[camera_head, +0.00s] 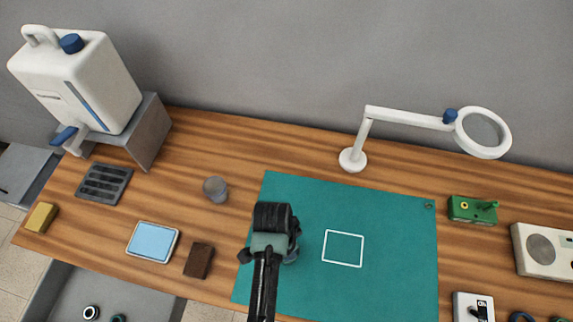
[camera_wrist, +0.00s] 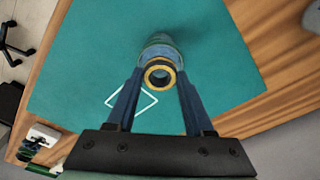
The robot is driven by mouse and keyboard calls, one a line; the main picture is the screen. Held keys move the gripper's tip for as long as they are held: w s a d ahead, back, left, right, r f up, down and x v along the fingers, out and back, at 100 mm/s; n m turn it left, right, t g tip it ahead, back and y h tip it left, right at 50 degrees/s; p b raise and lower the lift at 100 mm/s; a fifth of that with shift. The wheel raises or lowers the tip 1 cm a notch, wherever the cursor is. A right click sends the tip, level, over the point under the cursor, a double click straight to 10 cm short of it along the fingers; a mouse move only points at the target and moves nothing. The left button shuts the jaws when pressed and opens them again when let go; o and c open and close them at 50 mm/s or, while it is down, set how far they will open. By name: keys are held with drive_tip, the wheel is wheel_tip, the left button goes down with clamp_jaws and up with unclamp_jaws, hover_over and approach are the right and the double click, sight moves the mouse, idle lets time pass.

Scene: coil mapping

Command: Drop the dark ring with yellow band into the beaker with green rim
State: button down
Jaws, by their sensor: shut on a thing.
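My gripper (camera_wrist: 160,76) is shut on the dark ring with a yellow band (camera_wrist: 160,67), which shows between the fingertips in the wrist view. A clear, bluish beaker (camera_wrist: 158,41) stands on the green mat just beyond the ring in that view. In the head view my arm covers most of this spot, and a bit of the beaker (camera_head: 292,257) shows beside my gripper (camera_head: 290,240). The ring is hidden there. I cannot tell how high the ring is above the beaker.
The green mat (camera_head: 395,230) has a white square outline and clear room at right. A grey cup (camera_head: 215,189) stands left of the mat. A magnifier lamp (camera_head: 352,160) stands behind it, and a green device (camera_head: 472,210) at right. An open drawer (camera_head: 60,290) holds rings.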

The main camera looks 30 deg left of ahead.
drive_tip(key=shift+c, duration=1)
unclamp_jaws()
wheel_tip(320, 180, up, 13)
drive_tip(key=s+b, duration=0.1)
drive_tip(key=shift+s+a+b, duration=0.15)
drive_tip(key=shift+a+b, duration=0.25)
drive_tip(key=shift+f, duration=0.1)
